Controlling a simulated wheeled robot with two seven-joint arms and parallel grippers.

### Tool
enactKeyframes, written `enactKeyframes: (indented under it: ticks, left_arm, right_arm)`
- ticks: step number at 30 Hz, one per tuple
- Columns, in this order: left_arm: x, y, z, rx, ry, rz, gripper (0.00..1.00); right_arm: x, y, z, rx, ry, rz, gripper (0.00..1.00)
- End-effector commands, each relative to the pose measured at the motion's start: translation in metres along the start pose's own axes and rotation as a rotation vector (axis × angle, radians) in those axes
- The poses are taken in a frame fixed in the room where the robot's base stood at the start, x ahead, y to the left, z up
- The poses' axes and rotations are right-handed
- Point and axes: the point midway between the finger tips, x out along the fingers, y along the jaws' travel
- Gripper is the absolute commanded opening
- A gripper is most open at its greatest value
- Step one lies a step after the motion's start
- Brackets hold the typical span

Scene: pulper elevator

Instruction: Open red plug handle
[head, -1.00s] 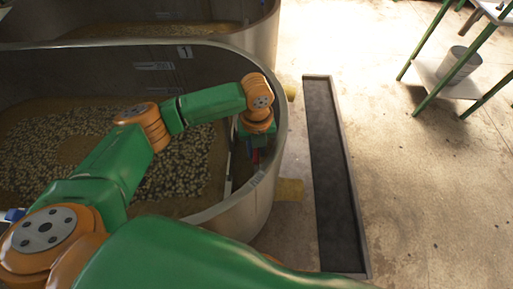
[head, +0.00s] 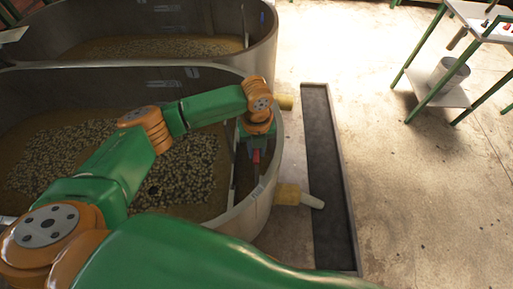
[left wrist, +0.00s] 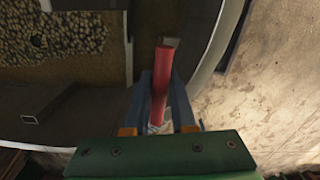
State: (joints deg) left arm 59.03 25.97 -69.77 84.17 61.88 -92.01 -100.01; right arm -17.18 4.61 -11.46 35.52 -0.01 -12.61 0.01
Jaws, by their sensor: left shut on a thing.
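The red plug handle (head: 256,156) stands inside the near tank, by its right-hand wall. My left gripper (head: 256,150) reaches down over it from above. In the left wrist view the red handle (left wrist: 161,88) is a red bar between the two blue fingers (left wrist: 160,112), which are shut on it. The lower part of the handle and the plug are hidden. A pale stream (head: 312,201) comes out of the yellow outlet pipe (head: 288,193) on the tank's outer side. My right gripper is not in view.
The near tank's curved metal rim (head: 268,178) is close beside my left gripper. Wet beans (head: 185,170) lie in the tank. A second tank (head: 255,25) stands behind. A long dark floor channel (head: 325,170) runs to the right, with open floor beyond and a green-legged table (head: 440,90).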

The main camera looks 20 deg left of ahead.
Motion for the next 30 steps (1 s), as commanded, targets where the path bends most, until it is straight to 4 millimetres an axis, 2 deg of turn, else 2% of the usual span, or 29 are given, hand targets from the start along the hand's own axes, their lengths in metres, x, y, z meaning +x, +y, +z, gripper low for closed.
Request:
enactKeyframes:
  ticks: [1, 2, 11, 21, 24, 30]
  left_arm:
    - [0.001, 0.000, 0.000, -0.002, -0.001, 0.001, 0.27]
    - [0.001, 0.000, 0.000, -0.002, 0.000, 0.001, 0.33]
    - [0.000, 0.000, 0.000, 0.000, 0.002, 0.001, 0.33]
    - [-0.062, 0.000, 0.001, -0.001, 0.000, -0.001, 0.33]
    - [-0.069, 0.000, 0.001, -0.002, 0.001, 0.001, 0.33]
    - [-0.069, 0.000, 0.000, -0.001, 0.002, 0.002, 0.33]
  right_arm:
    - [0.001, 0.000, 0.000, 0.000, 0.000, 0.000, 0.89]
    - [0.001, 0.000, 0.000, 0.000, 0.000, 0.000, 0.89]
    - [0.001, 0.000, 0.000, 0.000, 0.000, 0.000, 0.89]
    - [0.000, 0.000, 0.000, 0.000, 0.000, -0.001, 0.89]
    - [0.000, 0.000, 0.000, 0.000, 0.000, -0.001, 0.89]
    - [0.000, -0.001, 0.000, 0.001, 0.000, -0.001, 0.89]
